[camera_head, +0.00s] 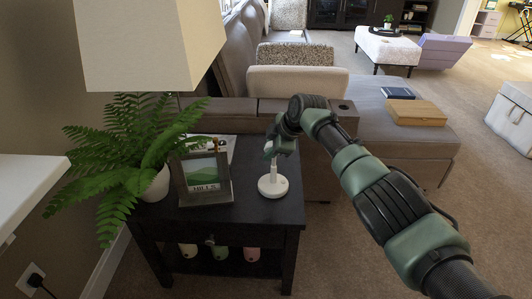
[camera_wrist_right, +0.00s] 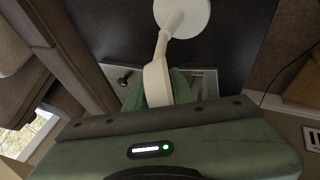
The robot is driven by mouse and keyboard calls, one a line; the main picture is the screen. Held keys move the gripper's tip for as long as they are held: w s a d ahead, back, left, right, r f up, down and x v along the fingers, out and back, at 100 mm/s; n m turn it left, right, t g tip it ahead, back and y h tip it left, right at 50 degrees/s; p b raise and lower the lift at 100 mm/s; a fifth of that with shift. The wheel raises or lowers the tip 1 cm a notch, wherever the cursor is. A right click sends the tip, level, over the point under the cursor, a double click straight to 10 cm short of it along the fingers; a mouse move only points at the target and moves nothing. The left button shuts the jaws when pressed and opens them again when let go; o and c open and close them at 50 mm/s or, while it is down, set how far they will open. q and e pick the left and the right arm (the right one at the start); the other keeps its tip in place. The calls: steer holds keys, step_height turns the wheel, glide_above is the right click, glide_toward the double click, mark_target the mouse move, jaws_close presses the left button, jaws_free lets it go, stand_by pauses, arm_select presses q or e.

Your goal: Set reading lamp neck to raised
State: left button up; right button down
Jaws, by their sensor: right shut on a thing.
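The small white reading lamp (camera_head: 272,187) stands upright on its round base near the right front edge of the dark side table (camera_head: 222,213). Its short stem rises to my right gripper (camera_head: 270,150). In the right wrist view the lamp's base (camera_wrist_right: 184,14) is at the top, and its bent neck and head (camera_wrist_right: 157,78) run down between the green fingers. My right gripper is shut on the lamp's upper part; the fingers hide some of it. My left gripper is not in view.
A framed picture (camera_head: 202,180) and a potted fern (camera_head: 153,182) stand left of the lamp, below a large cream lampshade (camera_head: 150,45). The sofa (camera_head: 375,135) is behind and right of the table. A tan box (camera_head: 416,113) lies on the sofa.

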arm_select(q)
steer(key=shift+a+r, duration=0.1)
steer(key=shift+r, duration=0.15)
arm_select(e)
steer(key=shift+s+d+f, duration=0.1)
steer(key=shift+s+f, duration=0.1)
steer(key=shift+f, duration=0.4)
steer(key=c, duration=1.2)
jaws_free()
steer(key=shift+w+f, duration=0.1)
steer(key=shift+w, duration=0.1)
steer(key=shift+r, duration=0.5)
steer(key=p+v, duration=0.2)
steer(key=v, duration=0.3)
steer(key=shift+d+r, duration=0.2)
steer(key=shift+r, duration=0.1)
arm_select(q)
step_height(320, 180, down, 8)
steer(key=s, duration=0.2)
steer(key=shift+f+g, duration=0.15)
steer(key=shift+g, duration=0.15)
arm_select(e)
steer(key=shift+v, duration=0.75)
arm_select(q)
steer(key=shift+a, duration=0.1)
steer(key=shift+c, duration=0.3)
arm_select(e)
steer(key=shift+s, duration=0.1)
